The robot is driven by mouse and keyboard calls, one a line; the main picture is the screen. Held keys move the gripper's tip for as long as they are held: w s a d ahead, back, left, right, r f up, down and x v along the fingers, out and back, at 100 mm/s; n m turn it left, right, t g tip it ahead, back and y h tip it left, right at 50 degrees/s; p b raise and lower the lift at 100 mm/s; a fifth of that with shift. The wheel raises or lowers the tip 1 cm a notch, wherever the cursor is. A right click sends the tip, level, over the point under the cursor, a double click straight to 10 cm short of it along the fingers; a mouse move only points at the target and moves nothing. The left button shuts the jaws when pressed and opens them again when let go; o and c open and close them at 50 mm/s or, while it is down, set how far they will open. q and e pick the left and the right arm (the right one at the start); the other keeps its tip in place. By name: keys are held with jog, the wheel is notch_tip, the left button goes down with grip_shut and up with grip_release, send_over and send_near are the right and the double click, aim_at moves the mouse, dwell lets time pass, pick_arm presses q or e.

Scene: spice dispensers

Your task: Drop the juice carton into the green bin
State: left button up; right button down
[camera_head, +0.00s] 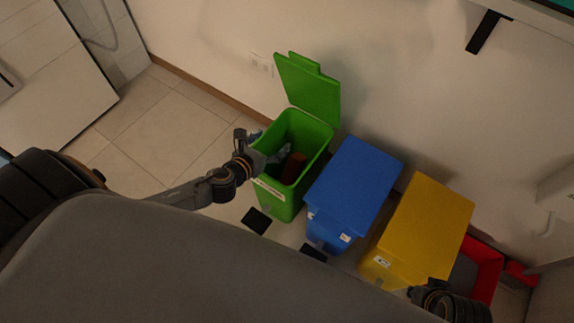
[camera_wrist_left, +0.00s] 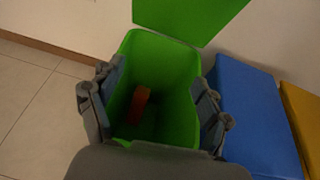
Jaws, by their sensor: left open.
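The green bin (camera_head: 317,126) stands against the wall with its lid (camera_head: 312,88) raised. A small reddish-brown object, which looks like the juice carton (camera_head: 293,168), is inside the bin. It also shows in the left wrist view (camera_wrist_left: 139,105), below and between my fingers, touching neither. My left gripper (camera_head: 279,153) is over the bin's opening. In the left wrist view its two fingers (camera_wrist_left: 152,103) are spread wide with nothing between them. Part of my right arm shows at the bottom right of the head view, but its fingers cannot be made out.
A blue bin (camera_head: 355,178) and a yellow bin (camera_head: 424,225) stand shut to the right of the green one. Tiled floor (camera_head: 150,115) is free on the left.

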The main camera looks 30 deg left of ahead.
pick_arm(q)
jog(key=shift+v, duration=2.15)
